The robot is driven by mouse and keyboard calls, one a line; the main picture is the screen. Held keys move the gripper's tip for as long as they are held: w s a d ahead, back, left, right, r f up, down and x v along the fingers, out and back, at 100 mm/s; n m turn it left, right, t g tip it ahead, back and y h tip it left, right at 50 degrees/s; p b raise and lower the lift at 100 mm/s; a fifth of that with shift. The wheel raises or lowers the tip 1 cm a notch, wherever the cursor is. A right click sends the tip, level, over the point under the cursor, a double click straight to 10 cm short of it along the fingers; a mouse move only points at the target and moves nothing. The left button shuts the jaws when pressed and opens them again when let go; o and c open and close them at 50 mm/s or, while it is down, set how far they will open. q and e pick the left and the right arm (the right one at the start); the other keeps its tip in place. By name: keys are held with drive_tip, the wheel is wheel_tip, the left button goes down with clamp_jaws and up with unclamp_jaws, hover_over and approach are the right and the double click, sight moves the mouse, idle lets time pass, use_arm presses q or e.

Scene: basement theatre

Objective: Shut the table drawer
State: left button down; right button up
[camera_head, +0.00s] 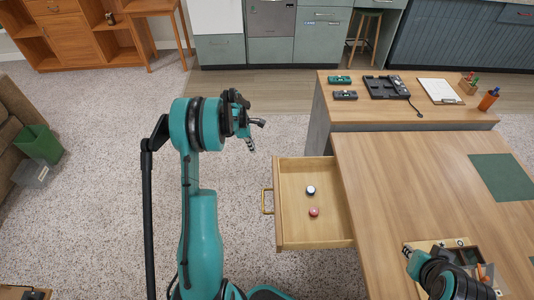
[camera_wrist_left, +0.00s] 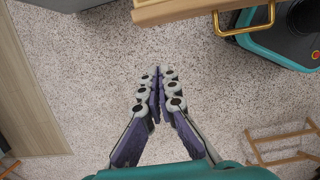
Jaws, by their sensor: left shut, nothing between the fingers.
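The table drawer (camera_head: 335,232) is pulled out to the left of the wooden table (camera_head: 390,180) in the head view. A blue-and-white round piece and a red round piece lie inside it. Its brass handle (camera_head: 267,201) is on the left-facing front panel; the handle also shows at the top of the left wrist view (camera_wrist_left: 243,32), beside the drawer front's edge (camera_wrist_left: 180,9). My left gripper (camera_head: 256,135) is shut and empty, beyond and left of the drawer, apart from it. Its fingers show together in the left wrist view (camera_wrist_left: 158,76). My right gripper (camera_head: 408,254) is partly seen over the table's near end.
A small wooden tray (camera_head: 421,245) sits by my right gripper. A green bin (camera_head: 38,144) stands far left. Speckled floor left of the drawer is clear apart from my arm.

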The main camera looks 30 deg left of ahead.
use_arm(q)
drive_tip(key=w+d+f+b, duration=0.3)
drive_tip(key=d+f+b, duration=0.1)
drive_tip(key=f, duration=0.5)
drive_tip(key=shift+d, duration=0.65)
drive_tip(key=shift+w, duration=0.1)
drive_tip(key=shift+d, duration=0.1)
drive_tip(key=w+d, duration=0.4)
drive_tip(key=d, duration=0.3)
drive_tip(key=w+d, duration=0.4)
drive_tip(key=d, duration=0.3)
drive_tip(key=w+d+b, duration=0.1)
drive_tip(key=w+d, duration=0.4)
drive_tip(key=d, duration=0.2)
